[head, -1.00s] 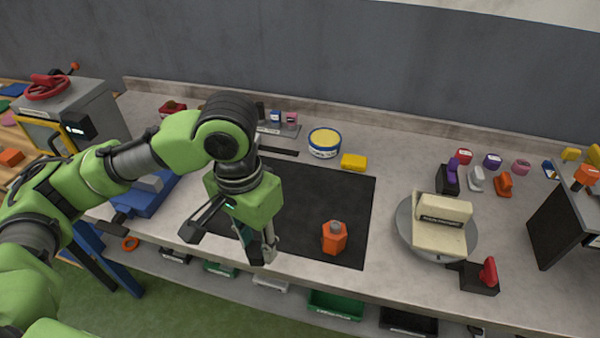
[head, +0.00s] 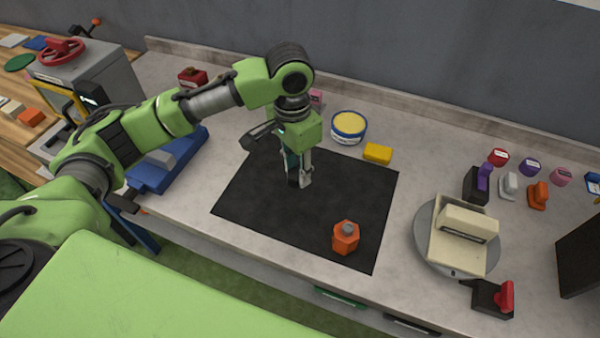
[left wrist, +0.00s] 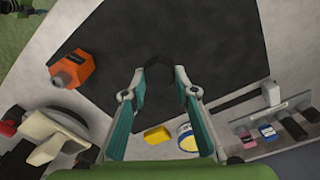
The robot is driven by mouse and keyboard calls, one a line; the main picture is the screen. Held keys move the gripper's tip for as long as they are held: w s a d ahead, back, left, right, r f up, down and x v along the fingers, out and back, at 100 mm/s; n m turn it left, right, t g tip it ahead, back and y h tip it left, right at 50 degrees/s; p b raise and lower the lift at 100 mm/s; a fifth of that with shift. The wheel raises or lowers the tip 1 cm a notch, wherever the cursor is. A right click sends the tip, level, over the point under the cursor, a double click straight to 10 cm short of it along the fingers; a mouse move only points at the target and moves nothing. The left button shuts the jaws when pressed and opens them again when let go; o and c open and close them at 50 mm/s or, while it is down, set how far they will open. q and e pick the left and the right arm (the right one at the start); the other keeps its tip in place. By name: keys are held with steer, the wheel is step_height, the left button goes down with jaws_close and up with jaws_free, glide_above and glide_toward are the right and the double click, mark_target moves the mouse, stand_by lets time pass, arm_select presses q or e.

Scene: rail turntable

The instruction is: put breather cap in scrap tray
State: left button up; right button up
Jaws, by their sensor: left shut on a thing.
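My left gripper (head: 300,182) is over the back left part of the black mat (head: 250,208), pointing down. It is shut on a small dark piece (left wrist: 158,70), which shows between the fingertips in the left wrist view and looks like the breather cap. The dark piece blends into the mat, so its outline and its height above the mat are hard to tell. My left gripper also shows in the left wrist view (left wrist: 160,92). I cannot make out a thing that is clearly the scrap tray. My right gripper is not in view.
An orange hexagonal part (head: 345,238) stands on the mat's front right. A yellow block (head: 377,153) and a round yellow-blue tub (head: 348,127) are behind the mat. A turntable (head: 424,248) with a cream part (head: 460,240) is right. A blue fixture (head: 150,178) is left.

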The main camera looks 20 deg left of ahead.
mark_target(299, 168)
arm_select(q)
steer(key=shift+w+a+f, duration=0.2)
steer(key=shift+w+f, duration=0.75)
steer(key=shift+f, duration=0.2)
steer(key=shift+w+a+f, duration=0.15)
steer(key=shift+w+f, duration=0.2)
steer(key=shift+f, duration=0.15)
step_height(299, 168, down, 2)
steer(key=shift+f+p, duration=0.1)
steer(key=shift+p, duration=0.65)
steer(key=shift+w+f, duration=0.1)
steer(key=shift+f, duration=0.4)
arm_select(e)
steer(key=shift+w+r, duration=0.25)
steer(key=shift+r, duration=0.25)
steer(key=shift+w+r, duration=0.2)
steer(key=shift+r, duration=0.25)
arm_select(q)
steer(key=o, duration=1.2)
steer(key=shift+f, duration=0.15)
steer(key=shift+o, duration=0.2)
